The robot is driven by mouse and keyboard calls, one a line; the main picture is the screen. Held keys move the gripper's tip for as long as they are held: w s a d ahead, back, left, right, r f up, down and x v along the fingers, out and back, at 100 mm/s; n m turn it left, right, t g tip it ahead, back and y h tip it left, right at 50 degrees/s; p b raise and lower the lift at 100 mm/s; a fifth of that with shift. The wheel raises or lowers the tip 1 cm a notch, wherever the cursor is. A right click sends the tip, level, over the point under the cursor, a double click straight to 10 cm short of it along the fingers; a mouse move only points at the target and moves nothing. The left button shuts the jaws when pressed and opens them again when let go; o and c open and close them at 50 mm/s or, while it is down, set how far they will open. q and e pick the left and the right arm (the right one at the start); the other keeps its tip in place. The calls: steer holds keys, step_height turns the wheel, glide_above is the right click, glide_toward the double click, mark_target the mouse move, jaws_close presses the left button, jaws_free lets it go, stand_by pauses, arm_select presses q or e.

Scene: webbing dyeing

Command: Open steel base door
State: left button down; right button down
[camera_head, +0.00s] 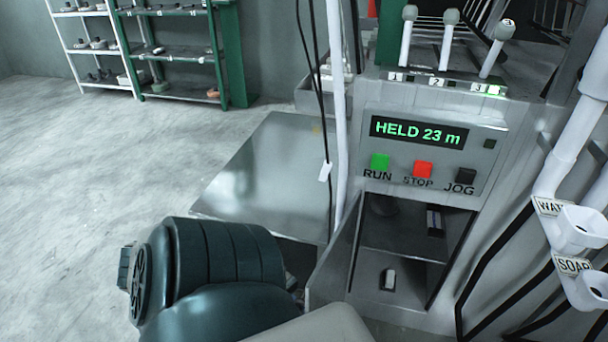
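The steel base stands at right of centre, below a control panel (432,150) reading "HELD 23 m". Its compartment (405,235) is exposed, with a dark inner shelf. A narrow grey door panel (337,262) stands swung outward at the left side of this opening, so the door appears open. A small dark-and-light item (434,222) is on the shelf, and a small pale item (390,279) is lower down. The door's lower end is partly hidden by a pale rounded shape at the bottom edge. Neither of my grippers is in view.
A dark teal ribbed housing (215,262) fills the lower left foreground. A flat steel plate (265,175) lies left of the base. White pipes with cups (580,228) and black hoses stand at right. Shelving (170,55) is at the back; the left floor is clear.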

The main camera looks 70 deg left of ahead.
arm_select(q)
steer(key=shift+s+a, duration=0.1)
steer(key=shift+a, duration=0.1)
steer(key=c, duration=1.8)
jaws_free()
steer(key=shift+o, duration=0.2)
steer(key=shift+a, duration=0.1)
